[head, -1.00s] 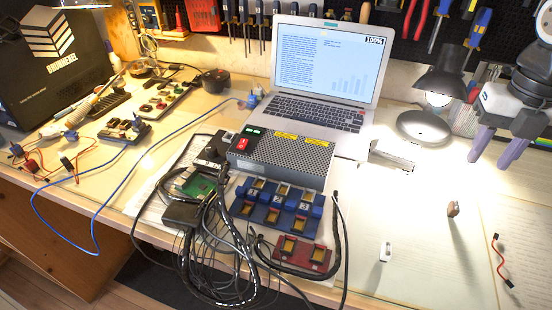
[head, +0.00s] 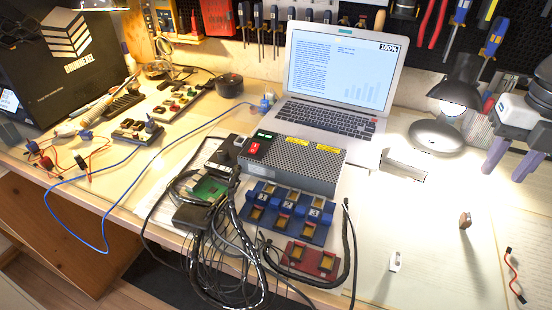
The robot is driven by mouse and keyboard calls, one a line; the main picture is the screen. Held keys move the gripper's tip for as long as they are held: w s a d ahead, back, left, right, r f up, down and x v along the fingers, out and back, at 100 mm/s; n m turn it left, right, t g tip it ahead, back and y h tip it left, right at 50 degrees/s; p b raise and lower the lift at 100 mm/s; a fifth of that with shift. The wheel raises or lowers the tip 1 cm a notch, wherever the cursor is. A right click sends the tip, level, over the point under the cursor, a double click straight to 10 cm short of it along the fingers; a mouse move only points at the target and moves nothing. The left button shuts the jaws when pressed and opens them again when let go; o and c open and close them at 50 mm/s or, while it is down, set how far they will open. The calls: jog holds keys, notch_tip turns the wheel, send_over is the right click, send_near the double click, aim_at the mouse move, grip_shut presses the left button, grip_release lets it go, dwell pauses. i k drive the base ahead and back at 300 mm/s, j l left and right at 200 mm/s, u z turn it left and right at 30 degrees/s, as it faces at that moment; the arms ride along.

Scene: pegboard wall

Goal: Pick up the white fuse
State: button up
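A small white block, which looks like the white fuse (head: 395,261), stands upright on the pale bench top near the front edge, right of the red socket block. My gripper (head: 507,172) is at the upper right of the head view, with its two purple-grey fingers pointing down and apart. It is open with nothing between the fingers. It is well above and to the right of the white fuse, not touching it.
A small brown block (head: 465,220) stands between my gripper and the white fuse. A red-black wire (head: 514,276) lies at the right. The blue socket block (head: 288,211), red socket block (head: 312,260) and black cables (head: 225,250) crowd the left. The bench around the fuse is clear.

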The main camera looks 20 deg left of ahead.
aim_at(395, 262)
jog(key=k+l+z, duration=0.25)
jog(key=z, duration=0.25)
jog(key=k+l+z, duration=0.45)
